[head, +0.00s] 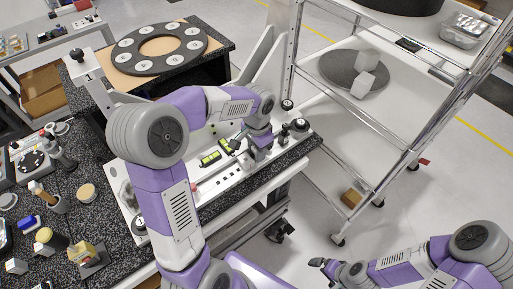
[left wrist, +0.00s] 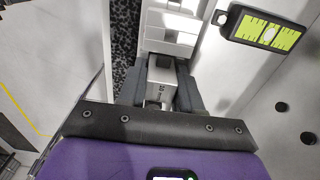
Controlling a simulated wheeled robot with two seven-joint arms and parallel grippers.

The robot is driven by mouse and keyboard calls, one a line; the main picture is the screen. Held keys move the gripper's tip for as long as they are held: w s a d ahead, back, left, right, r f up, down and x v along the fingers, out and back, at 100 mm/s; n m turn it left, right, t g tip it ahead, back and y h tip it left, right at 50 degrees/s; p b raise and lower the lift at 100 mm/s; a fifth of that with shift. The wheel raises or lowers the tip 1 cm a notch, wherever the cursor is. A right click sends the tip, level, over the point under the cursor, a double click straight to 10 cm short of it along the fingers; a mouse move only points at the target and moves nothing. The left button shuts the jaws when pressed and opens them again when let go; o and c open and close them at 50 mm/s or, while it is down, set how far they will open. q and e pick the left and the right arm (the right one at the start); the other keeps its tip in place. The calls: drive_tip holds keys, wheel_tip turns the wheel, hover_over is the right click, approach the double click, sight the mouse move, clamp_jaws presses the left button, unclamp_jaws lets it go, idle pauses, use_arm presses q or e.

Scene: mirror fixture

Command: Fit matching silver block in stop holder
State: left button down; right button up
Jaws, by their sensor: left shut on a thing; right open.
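My left gripper (head: 259,152) is low over the white fixture plate on the dark speckled bench. In the left wrist view it is shut on a silver block (left wrist: 161,78), which sits between the two dark fingers and has small dark markings on its side. A pale stepped metal holder (left wrist: 172,27) lies straight beyond the fingertips. I cannot tell whether the block touches the holder. In the head view the block is hidden by the gripper. My right gripper (head: 327,267) is open and empty, out over the floor at the lower right.
A yellow-green level gauge (head: 210,157) lies beside the left gripper, and also shows in the left wrist view (left wrist: 266,32). Dark knobs (head: 299,125) stand near the plate's right end. A wire-frame cart (head: 350,130) stands to the right. Small parts crowd the bench's left side.

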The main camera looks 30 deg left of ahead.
use_arm(q)
drive_tip(key=shift+r, duration=0.2)
drive_tip(key=shift+r+p, duration=1.25)
drive_tip(key=shift+r, duration=0.1)
